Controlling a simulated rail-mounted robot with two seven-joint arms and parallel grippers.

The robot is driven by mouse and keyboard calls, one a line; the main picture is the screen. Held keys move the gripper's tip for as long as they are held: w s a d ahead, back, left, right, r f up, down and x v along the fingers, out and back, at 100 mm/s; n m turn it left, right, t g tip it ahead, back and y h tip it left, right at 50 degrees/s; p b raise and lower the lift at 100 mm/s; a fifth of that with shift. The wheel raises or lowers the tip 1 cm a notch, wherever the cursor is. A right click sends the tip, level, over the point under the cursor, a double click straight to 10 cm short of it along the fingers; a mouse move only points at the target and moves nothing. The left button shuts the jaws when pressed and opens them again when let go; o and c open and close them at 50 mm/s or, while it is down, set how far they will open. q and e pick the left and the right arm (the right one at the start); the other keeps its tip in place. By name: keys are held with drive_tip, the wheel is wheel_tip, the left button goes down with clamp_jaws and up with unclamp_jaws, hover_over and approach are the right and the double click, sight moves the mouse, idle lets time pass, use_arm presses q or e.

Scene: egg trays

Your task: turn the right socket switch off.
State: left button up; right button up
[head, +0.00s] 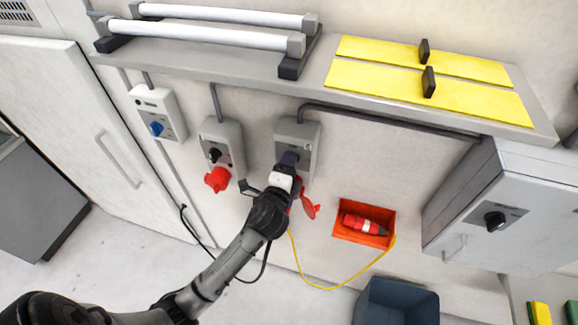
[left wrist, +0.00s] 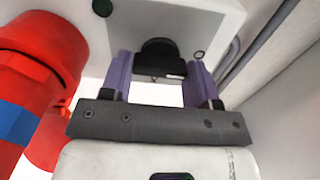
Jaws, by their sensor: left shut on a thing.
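The right socket box (head: 309,136) is a grey box on the wall under the shelf, with a red socket and its open red flap (head: 311,210) below. My left gripper (head: 289,158) is at the front of this box and covers its switch in the head view. In the left wrist view, the black switch knob (left wrist: 160,56) sits between the purple fingers of my left gripper (left wrist: 160,75), which is shut on it. The knob's exact angle is hard to tell. The red socket (left wrist: 45,60) fills the left of that view. My right gripper is not in view.
The left socket box (head: 221,135), with a black knob and red socket, is beside it. An orange holder (head: 345,232) with a red plug and a grey cabinet (head: 470,205) are to the right. The shelf (head: 225,60) runs above.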

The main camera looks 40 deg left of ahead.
use_arm(q)
drive_tip(key=shift+n, duration=0.3)
idle(0.4)
drive_tip(key=o, duration=0.9)
drive_tip(key=shift+s+d, duration=0.2)
drive_tip(key=shift+s, duration=0.25)
drive_tip(key=shift+b+v, duration=1.6)
drive_tip(key=shift+v, duration=4.85)
